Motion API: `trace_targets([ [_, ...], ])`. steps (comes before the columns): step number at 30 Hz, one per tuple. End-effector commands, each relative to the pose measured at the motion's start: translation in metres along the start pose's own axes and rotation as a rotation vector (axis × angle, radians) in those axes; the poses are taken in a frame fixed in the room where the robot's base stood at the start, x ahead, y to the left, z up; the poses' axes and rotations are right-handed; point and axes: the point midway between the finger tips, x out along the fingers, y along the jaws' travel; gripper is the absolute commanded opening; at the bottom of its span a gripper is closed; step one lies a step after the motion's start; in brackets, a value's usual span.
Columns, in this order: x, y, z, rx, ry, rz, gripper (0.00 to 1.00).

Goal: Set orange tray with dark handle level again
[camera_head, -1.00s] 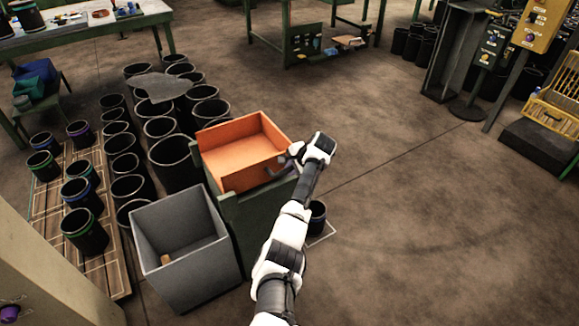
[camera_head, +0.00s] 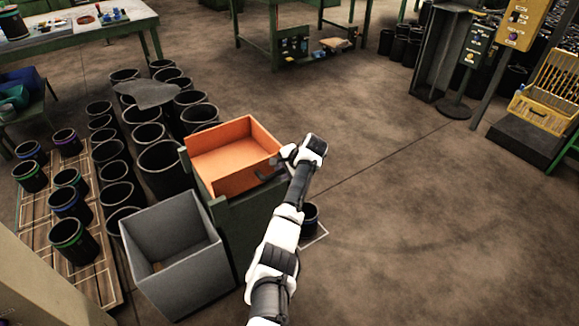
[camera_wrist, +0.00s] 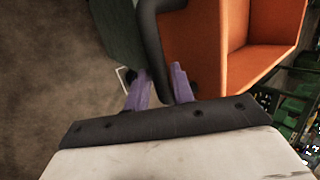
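The orange tray (camera_head: 233,158) rests in the top of a dark green stand (camera_head: 250,222) in the head view. Its tilt is hard to judge. In the wrist view the tray (camera_wrist: 268,38) fills the upper right. Its dark curved handle (camera_wrist: 153,38) runs down from the top edge to my gripper (camera_wrist: 160,90). The two purple fingers lie on either side of the handle, with little or no gap. In the head view my gripper (camera_head: 284,164) is at the tray's right side, by the handle. The wrist hides part of the handle.
A grey bin (camera_head: 178,250) stands in front of the stand, at its left. Several black sleeves (camera_head: 147,133) crowd the floor behind and left. One sleeve (camera_head: 309,219) stands close beside my arm, right of the stand. The floor to the right (camera_head: 420,210) is open.

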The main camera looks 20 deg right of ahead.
Motion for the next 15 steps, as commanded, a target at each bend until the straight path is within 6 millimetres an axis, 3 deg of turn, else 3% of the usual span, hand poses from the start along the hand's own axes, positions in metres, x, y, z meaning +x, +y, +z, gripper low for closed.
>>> trace_targets([
  [15, -0.104, 0.001, -0.001, 0.001, 0.002, -0.001, 0.24],
])
